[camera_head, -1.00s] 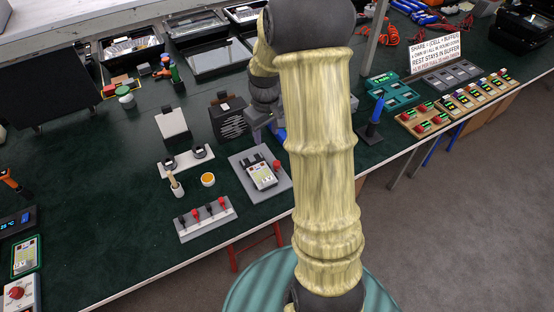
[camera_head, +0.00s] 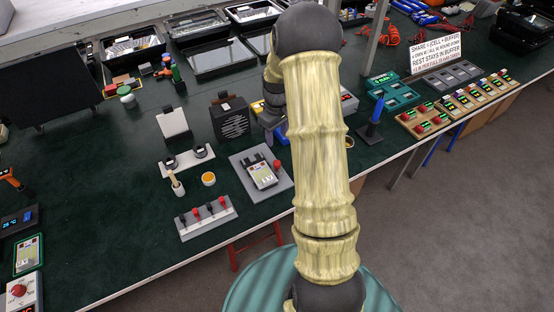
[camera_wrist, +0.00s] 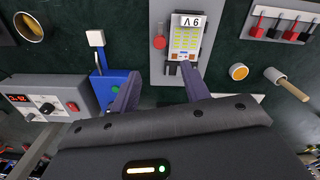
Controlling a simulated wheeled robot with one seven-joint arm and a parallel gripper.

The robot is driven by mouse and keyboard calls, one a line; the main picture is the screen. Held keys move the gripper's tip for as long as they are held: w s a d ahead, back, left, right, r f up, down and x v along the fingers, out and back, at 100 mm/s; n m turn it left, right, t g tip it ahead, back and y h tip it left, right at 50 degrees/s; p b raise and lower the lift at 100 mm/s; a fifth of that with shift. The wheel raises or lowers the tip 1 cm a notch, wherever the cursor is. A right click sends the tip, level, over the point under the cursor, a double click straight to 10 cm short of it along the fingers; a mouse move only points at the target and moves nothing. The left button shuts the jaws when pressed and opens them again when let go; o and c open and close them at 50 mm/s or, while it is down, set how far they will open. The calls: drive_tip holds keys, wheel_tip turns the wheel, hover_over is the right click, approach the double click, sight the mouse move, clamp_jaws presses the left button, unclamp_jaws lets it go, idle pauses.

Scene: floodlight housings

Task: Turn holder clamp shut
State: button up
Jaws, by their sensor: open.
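The holder is a grey plate (camera_head: 243,158) on the green bench, also seen in the wrist view (camera_wrist: 172,68). A pale cell marked 6 V (camera_wrist: 187,40) lies in it; the cell also shows in the head view (camera_head: 262,174). A red clamp knob (camera_wrist: 159,42) stands beside the cell; in the head view the knob (camera_head: 277,165) is at the plate's right side. My gripper (camera_wrist: 160,72) is open, its two dark fingers apart with nothing between them. The knob appears beyond the gap, apart from the fingers. In the head view my arm hides most of the gripper.
A blue device with a white lever (camera_wrist: 112,82) and a grey instrument with a red display (camera_wrist: 45,103) are close by. A terminal strip (camera_head: 207,219) and an orange-topped cup (camera_head: 208,179) lie left of the holder. The bench's front edge is near.

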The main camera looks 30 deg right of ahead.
sight(277, 162)
wheel_tip(277, 162, down, 12)
drive_tip(key=shift+w+d+f+p, duration=0.1)
drive_tip(key=shift+f+p, duration=0.1)
drive_tip(key=shift+p, duration=0.65)
drive_tip(key=shift+f, duration=0.5)
drive_tip(key=c, duration=1)
